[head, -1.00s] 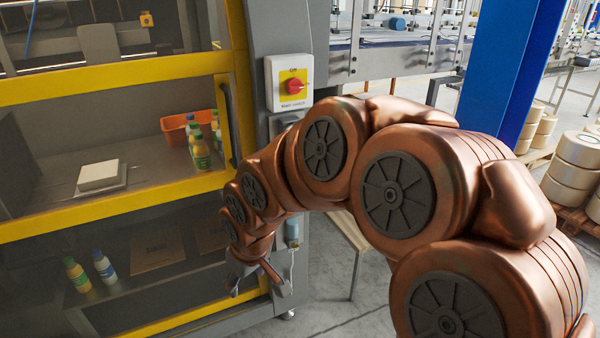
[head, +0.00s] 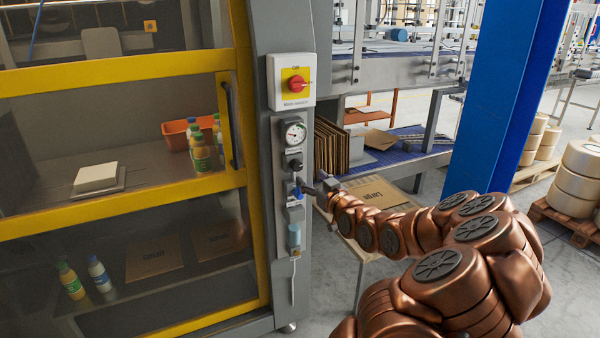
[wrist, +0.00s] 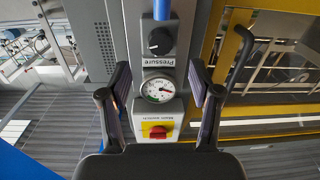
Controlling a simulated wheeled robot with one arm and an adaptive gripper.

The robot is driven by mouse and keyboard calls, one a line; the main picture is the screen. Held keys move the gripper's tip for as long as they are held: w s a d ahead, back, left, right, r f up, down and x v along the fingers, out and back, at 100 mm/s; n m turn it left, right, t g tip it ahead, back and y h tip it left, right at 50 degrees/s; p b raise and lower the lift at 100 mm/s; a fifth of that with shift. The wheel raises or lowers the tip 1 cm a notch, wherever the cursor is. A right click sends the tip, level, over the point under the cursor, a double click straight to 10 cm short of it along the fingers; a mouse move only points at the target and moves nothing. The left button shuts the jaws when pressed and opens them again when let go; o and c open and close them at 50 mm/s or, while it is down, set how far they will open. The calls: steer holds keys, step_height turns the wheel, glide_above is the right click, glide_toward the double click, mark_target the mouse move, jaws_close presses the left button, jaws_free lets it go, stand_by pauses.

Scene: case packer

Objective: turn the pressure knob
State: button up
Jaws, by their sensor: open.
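The black pressure knob (head: 293,163) sits on the grey panel strip beside the yellow-framed doors, under a round gauge (head: 294,132). In the wrist view, which is upside down, the knob (wrist: 160,41) shows above the "Pressure" label, with the gauge (wrist: 158,88) below it. My gripper (head: 314,189) is in front of the panel, slightly below and right of the knob. In the wrist view my gripper (wrist: 160,85) is open and empty; its fingers flank the panel strip. The knob lies beyond the fingertips, apart from them.
A main switch (head: 296,84) with a red knob is above the gauge. A blue part (head: 297,193) and a small cylinder (head: 294,236) are below the knob. A blue pillar (head: 508,95) stands right. A table with cardboard (head: 375,193) is beside my arm.

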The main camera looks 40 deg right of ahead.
mark_target(298, 167)
steer(key=shift+p+x, duration=1.05)
steer(key=shift+x, duration=2.85)
steer(key=c, duration=1.1)
steer(key=shift+c, duration=0.2)
steer(key=shift+m, duration=0.4)
steer(key=m, duration=0.3)
steer(key=shift+m+b, duration=0.3)
steer(key=shift+m, duration=2.3)
